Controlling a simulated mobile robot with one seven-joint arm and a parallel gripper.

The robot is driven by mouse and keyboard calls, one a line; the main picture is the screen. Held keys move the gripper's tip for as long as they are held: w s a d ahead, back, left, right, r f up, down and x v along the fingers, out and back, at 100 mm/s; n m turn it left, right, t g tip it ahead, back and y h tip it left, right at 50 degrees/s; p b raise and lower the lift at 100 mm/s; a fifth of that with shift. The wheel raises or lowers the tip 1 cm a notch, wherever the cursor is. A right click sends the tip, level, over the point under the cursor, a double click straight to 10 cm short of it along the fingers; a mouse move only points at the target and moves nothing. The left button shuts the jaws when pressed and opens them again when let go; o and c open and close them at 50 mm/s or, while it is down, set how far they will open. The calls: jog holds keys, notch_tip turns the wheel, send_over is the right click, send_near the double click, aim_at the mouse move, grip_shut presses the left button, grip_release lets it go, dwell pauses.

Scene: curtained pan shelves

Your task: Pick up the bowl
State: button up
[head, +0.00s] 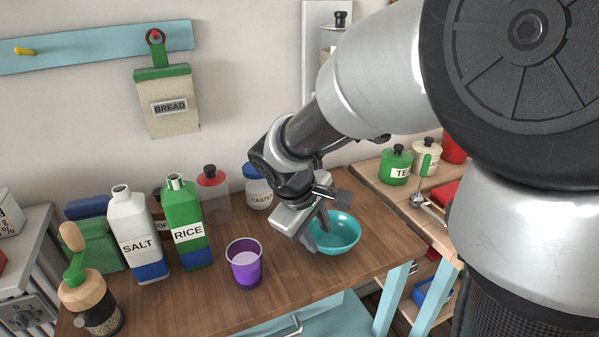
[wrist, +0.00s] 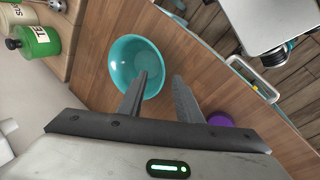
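A teal bowl (head: 340,234) stands upright and empty on the wooden tabletop, near its right end. My gripper (head: 325,208) is above the bowl's left part in the head view and hides some of its rim. In the wrist view the bowl (wrist: 126,62) lies ahead and to the left. One finger of my gripper (wrist: 162,85) overlaps the bowl's right side there, and the other is over bare wood. The fingers are spread apart with nothing between them. I cannot tell whether a finger touches the rim.
A purple cup (head: 244,265) stands left of the bowl. Salt (head: 133,240) and rice (head: 185,225) bottles, a caster jar (head: 257,188) and a red-lidded jar (head: 214,195) stand farther left and back. A shelf with a green tea jar (head: 395,167) is at the right. Wood in front of the bowl is clear.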

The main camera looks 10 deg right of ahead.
aim_at(320, 244)
jog(key=b+x, duration=0.1)
jog(key=x, duration=0.4)
jog(key=shift+f, duration=0.4)
grip_shut()
